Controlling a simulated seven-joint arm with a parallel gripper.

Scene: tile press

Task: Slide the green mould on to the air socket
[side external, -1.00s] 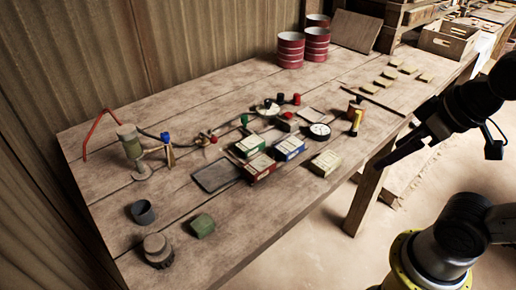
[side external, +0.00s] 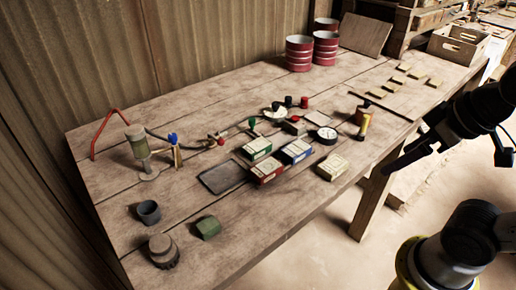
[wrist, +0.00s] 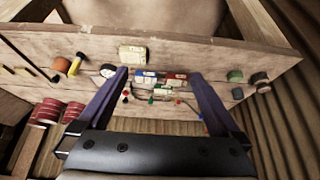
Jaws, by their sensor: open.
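The green mould (side external: 257,148), a pale-topped block with a green side, lies mid-table behind the red and blue blocks. It also shows small in the wrist view (wrist: 163,88). Behind it, a thin hose ends in a small brass fitting with a red part (side external: 220,139); it may be the air socket, but I cannot tell surely. My gripper (side external: 390,168) is beyond the table's front edge at the right, well away from the mould. In the wrist view its two fingers (wrist: 158,74) are spread apart with nothing held.
A round gauge (side external: 327,135) and a yellow-handled tool (side external: 363,127) lie to the right. A dark flat plate (side external: 222,177) lies left. A green lump (side external: 208,227) sits at front left, with bare wood around it.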

